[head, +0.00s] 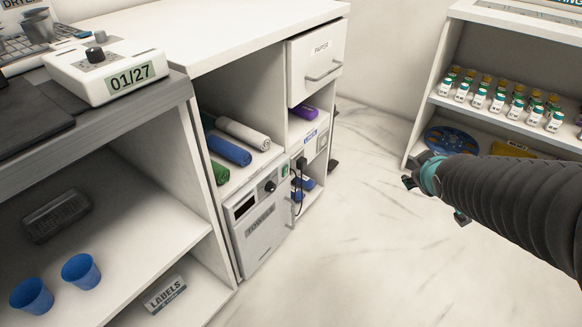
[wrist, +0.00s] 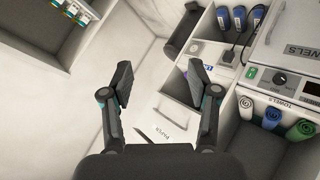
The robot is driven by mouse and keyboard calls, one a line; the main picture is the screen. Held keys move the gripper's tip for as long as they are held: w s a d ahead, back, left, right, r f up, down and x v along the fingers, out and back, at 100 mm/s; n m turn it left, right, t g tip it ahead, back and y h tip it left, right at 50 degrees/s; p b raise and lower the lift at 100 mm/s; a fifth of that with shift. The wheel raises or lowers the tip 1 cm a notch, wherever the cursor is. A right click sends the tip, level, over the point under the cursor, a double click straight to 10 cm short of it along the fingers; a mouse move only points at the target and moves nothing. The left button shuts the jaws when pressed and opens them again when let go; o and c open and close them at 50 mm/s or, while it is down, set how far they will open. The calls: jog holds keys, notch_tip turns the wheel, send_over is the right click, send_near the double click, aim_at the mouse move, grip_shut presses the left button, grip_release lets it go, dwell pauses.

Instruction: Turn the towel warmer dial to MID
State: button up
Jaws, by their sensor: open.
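The towel warmer (head: 262,240) is a pale box with a TOWELS door, low in the white cabinet in the head view. Its black round dial (head: 270,186) is on the top front strip, right of a dark display. In the wrist view the warmer (wrist: 298,45) is at the upper right, turned round, with the dial (wrist: 280,79) on its strip. The dial's setting is too small to read. My gripper (head: 436,188) is right of the warmer, apart from it, over the floor. In the wrist view my gripper (wrist: 155,74) has its fingers spread with nothing between them.
A green switch (head: 284,170) and a plugged black cord (head: 300,180) are beside the dial. Rolled towels (head: 228,150) lie on the shelf above. The PAPER drawer (head: 317,62) is shut. A vial shelf (head: 505,110) stands at right. Open floor (head: 350,220) lies between.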

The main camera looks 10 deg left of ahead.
jog(key=w+a+f+n+t+y, duration=0.1)
jog(key=w+a+f+n+y, duration=0.2)
jog(key=w+a+f+n, duration=0.3)
jog(key=n+g+y+b, duration=0.3)
jog(key=n+g+y, duration=0.1)
jog(key=n+y, duration=0.8)
send_near(274, 189)
jog(key=shift+m+y, duration=0.7)
jog(key=x, duration=0.3)
jog(key=p+x, duration=0.1)
jog(key=x, duration=0.1)
jog(key=f+x, duration=0.1)
jog(key=x, duration=0.2)
jog(key=shift+w+a+p, duration=0.25)
jog(key=shift+w+p, duration=0.05)
grip_shut()
